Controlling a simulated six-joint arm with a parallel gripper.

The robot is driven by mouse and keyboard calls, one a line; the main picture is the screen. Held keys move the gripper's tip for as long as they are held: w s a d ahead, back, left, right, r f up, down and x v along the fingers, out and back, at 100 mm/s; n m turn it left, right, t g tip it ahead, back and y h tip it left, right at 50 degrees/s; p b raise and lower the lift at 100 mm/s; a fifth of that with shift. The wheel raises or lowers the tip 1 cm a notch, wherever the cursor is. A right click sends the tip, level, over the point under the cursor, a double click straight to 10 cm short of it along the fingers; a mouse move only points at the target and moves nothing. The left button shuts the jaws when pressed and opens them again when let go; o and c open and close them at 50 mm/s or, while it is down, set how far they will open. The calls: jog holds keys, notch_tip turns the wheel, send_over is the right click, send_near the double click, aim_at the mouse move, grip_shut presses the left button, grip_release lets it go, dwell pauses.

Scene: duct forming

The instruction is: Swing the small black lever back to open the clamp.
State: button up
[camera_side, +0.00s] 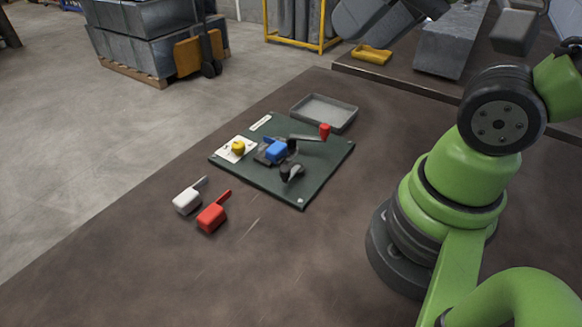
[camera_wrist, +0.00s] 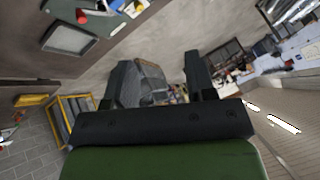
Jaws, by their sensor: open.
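A dark green board (camera_side: 318,176) lies on the brown table. On it a small black lever-like part (camera_side: 291,172) stands near the front right, beside a blue block (camera_side: 276,150) seated on a dark fixture. A longer dark arm with a red knob (camera_side: 325,130) reaches to the right behind them. Which part is the clamp is too small to tell. In the wrist view the board shows only at the top left edge, with the red knob (camera_wrist: 82,16). My gripper (camera_wrist: 155,75) is open with nothing between its fingers, well away from the board.
A yellow knob (camera_side: 238,147) sits on a white card at the board's left. A grey tray (camera_side: 324,112) lies behind the board. White (camera_side: 186,201) and red (camera_side: 212,217) handled blocks lie in front. The table's front is clear. A grey block (camera_side: 450,48) stands at the back right.

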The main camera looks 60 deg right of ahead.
jog(key=shift+c, duration=0.2)
jog(key=m+g+h, duration=0.2)
jog(key=m+g, duration=0.5)
jog(key=m, duration=0.2)
send_over(285, 168)
notch_tip(285, 168, down, 17)
notch_tip(285, 168, down, 10)
jog(key=shift+r, duration=0.15)
grip_shut()
